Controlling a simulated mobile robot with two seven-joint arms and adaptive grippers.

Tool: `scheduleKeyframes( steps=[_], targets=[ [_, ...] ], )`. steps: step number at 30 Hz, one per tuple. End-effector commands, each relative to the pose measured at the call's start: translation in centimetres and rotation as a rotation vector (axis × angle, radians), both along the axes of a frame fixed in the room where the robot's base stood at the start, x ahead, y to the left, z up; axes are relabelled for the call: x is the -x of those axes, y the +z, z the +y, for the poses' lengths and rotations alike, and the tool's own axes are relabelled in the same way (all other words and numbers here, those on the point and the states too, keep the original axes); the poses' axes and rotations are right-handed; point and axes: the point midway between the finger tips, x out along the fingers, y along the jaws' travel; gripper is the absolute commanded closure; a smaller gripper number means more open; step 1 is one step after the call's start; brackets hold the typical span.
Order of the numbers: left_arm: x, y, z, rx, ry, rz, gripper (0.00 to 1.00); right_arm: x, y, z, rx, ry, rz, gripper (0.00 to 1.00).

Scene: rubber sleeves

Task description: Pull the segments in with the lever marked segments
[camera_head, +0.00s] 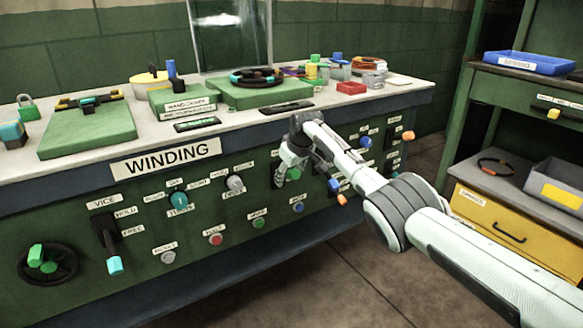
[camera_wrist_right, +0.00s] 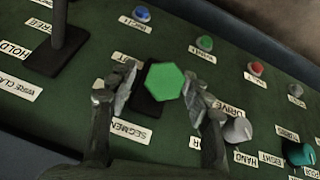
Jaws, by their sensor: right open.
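The lever marked segments ends in a green hexagonal knob (camera_wrist_right: 165,81) over a dark slotted plate, with its label (camera_wrist_right: 130,130) just beside it. In the wrist view the two fingers of my right gripper (camera_wrist_right: 163,88) stand apart on either side of the green knob; I cannot tell whether they touch it. In the head view my right gripper (camera_head: 290,158) is at the bench's front panel, and the green knob (camera_head: 293,174) shows just below its fingers. Most of this lever is hidden there. My left gripper is not in view.
The panel marked winding (camera_head: 166,159) carries several buttons and knobs. A grey knob (camera_wrist_right: 237,130) is close beside my right finger in the wrist view. Another dark lever (camera_wrist_right: 60,40) stands at the upper left. The vice lever (camera_head: 108,245) and a handwheel (camera_head: 48,263) are further left.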

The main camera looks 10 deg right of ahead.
Motion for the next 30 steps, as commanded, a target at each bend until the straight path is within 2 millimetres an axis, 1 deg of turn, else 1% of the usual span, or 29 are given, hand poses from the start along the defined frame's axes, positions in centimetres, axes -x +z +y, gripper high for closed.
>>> scheduleKeyframes(
  steps=[4,7,15,19,24,30],
  targets=[
    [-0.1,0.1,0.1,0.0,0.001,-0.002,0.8,0.5,0.9,-0.2,-0.001,0.0,-0.003,0.5],
    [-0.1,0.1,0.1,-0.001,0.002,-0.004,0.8,1.2,1.9,-0.3,0.001,0.0,-0.004,0.5],
    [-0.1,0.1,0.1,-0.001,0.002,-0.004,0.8,3.8,6.8,-0.6,0.002,0.001,-0.005,0.5],
    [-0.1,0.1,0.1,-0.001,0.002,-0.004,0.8,4.9,8.7,-0.8,0.0,0.0,-0.004,0.5],
    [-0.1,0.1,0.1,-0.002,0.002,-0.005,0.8,5.6,10.0,-0.8,0.0,0.001,-0.002,0.5],
    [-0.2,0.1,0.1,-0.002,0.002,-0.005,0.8,5.8,10.2,-0.9,0.0,0.0,0.0,0.5]
  ],
)
